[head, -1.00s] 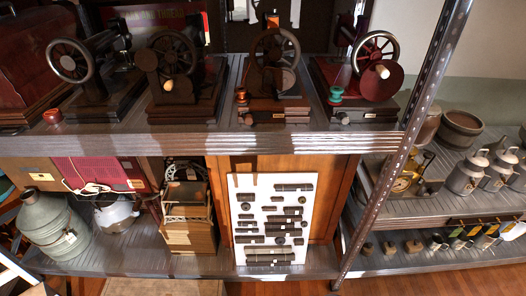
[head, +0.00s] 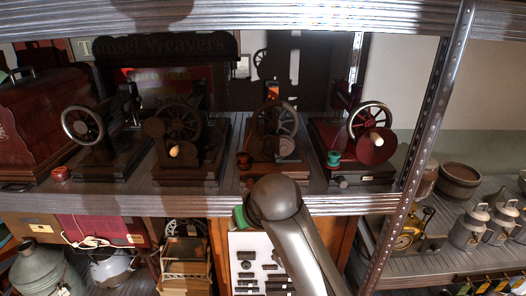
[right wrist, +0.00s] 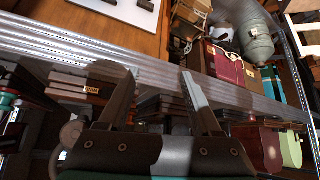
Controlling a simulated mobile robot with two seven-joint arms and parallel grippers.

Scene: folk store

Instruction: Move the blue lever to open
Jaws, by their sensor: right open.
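I cannot make out a blue lever in either view. The upper shelf (head: 130,203) in the head view carries several dark hand-wheel machines; one of them (head: 280,135) stands just behind the top of my right arm. Another machine (head: 372,140), to the right, has a red wheel plate and a pale handle. My right gripper (right wrist: 158,76) shows in the right wrist view, open, with nothing between its fingers. The metal shelf edge (right wrist: 240,97) lies behind its fingertips in that view. My left gripper is not in view.
A slanted metal post (head: 428,125) stands right of the machines. Below are a white panel with dark bars (head: 242,262), a grey-green can (head: 42,275) and milk cans (head: 470,225). A red box (right wrist: 222,62) shows in the right wrist view.

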